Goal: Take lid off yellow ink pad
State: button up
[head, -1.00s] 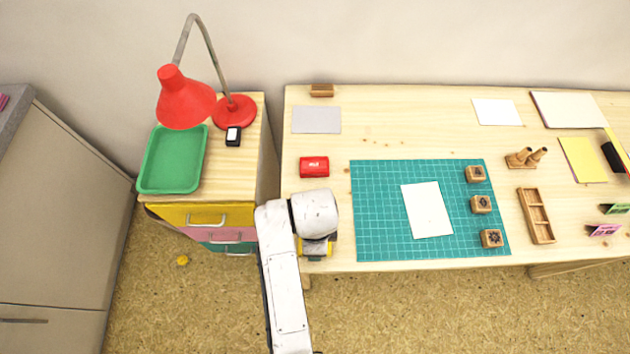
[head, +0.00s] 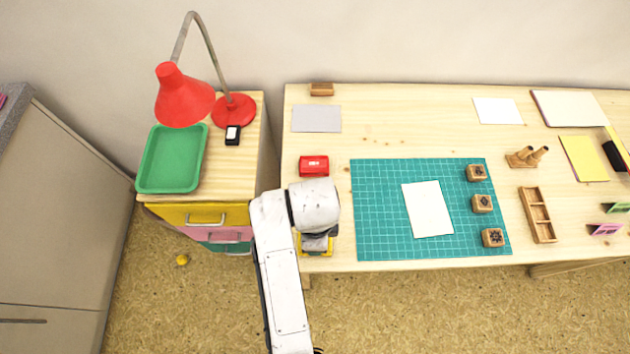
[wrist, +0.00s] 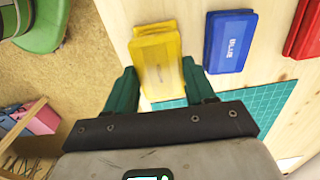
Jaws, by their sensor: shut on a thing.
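The yellow ink pad (head: 302,251) is at the front left of the desk, mostly hidden under my gripper (head: 317,243) in the head view. In the wrist view its yellow lid (wrist: 160,67) is between the two teal fingers of my gripper (wrist: 160,72), which is shut on it. A second yellow edge (wrist: 154,27) shows behind the lid, offset from it, and looks like the pad's base. How far apart the two are is hard to tell.
A blue ink pad (wrist: 231,42) lies close beside the yellow one, and a red ink pad (head: 314,166) lies beyond it. A green cutting mat (head: 375,215) with paper and several wooden stamps is to the right. A drawer unit with a green tray (head: 170,185) stands left.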

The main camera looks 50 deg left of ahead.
jog(key=s+d+r+p, duration=0.4)
jog(key=s+d+r, duration=0.5)
jog(key=d, duration=0.1)
jog(key=shift+d+r, duration=0.35)
